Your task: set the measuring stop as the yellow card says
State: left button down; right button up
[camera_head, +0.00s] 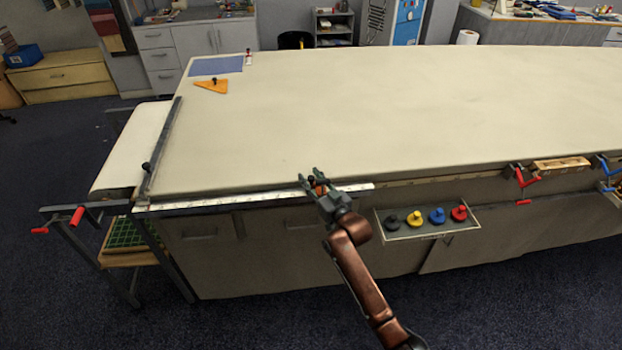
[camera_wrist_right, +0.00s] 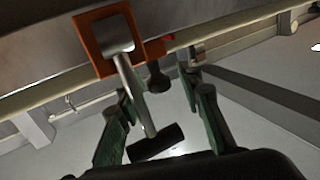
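A pale measuring rail (camera_head: 250,197) runs along the table's front edge. My right gripper (camera_head: 312,177) is over it near its right part. A small orange-red piece (camera_head: 320,188), apparently the measuring stop, shows at the gripper, partly hidden. In the wrist view the orange plate (camera_wrist_right: 90,44) carries a metal block and a rod with a black crossbar (camera_wrist_right: 155,143). A black knob (camera_wrist_right: 158,82) shows between the parted fingers of the right gripper (camera_wrist_right: 157,88); I cannot tell whether they touch it. No yellow card can be made out. My left gripper is out of view.
An orange triangle (camera_head: 211,86) and a blue sheet (camera_head: 216,66) lie at the table's far left. A dark bar (camera_head: 163,150) lies along the left edge. A tray (camera_head: 390,237) with several coloured knobs hangs at the front. The tabletop's middle is clear.

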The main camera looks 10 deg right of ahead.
grip_shut()
dwell(0.4)
